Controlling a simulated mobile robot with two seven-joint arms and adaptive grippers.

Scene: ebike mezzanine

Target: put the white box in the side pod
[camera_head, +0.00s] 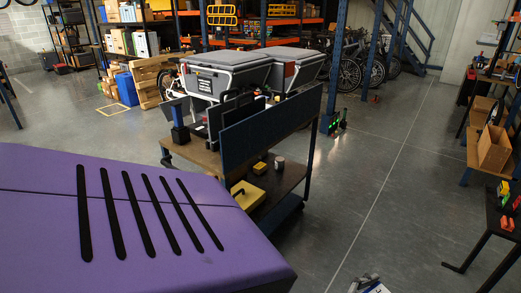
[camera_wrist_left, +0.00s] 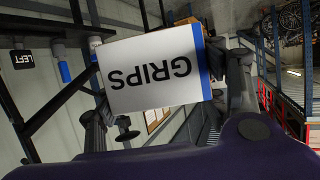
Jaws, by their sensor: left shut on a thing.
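A white box (camera_wrist_left: 150,70) with the word GRIPS upside down on its face and a blue right edge fills the middle of the left wrist view. My left gripper (camera_wrist_left: 168,88) is shut on this box, with a dark finger at each side of it. In the head view, two grey lidded containers (camera_head: 228,72) stand by a bike behind a dark work cart; I cannot tell whether either is the side pod.
Shelving and benches with a cardboard box (camera_head: 494,148) line the right side. Grey floor (camera_head: 385,170) is open between cart and benches. Bikes (camera_head: 350,72) stand behind.

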